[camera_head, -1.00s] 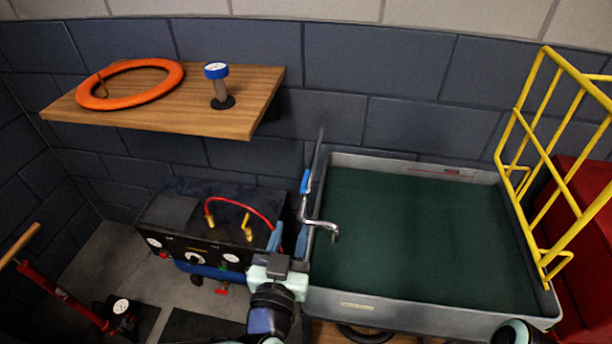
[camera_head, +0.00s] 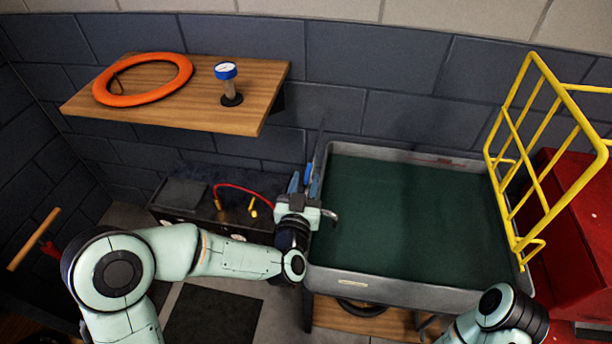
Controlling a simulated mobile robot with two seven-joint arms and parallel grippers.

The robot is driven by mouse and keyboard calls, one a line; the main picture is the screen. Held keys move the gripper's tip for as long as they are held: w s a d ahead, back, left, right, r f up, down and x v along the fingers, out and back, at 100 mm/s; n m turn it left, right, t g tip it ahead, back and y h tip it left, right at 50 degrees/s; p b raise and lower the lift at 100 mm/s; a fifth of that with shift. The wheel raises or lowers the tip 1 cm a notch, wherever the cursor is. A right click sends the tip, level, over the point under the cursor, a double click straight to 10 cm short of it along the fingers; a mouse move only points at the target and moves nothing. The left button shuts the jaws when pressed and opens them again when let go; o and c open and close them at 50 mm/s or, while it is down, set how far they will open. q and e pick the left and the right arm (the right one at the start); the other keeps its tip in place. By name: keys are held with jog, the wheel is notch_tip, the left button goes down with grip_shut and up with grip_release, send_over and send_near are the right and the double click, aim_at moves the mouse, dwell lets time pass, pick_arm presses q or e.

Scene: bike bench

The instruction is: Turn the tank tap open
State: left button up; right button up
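The grey tank (camera_head: 400,291) with a dark green inside is right of centre. Its tap is at the tank's left rim, with a silver spout (camera_head: 331,215) curving over the rim. The tap's blue lever (camera_head: 308,172) stands up behind my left gripper (camera_head: 304,181). The two blue-grey fingers point up and away, one on each side of the lever as seen from here, with a gap between them. I cannot tell whether they touch it. The gripper body hides most of the tap's neck. Part of my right arm shows at the lower right, but its gripper is out of view.
A dark machine with a red hose (camera_head: 247,190) stands left of the tank. A yellow rack (camera_head: 510,160) and red cabinet (camera_head: 575,220) are at the right.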

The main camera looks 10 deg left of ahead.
pick_arm(q)
jog(key=shift+w, duration=0.75)
grip_shut()
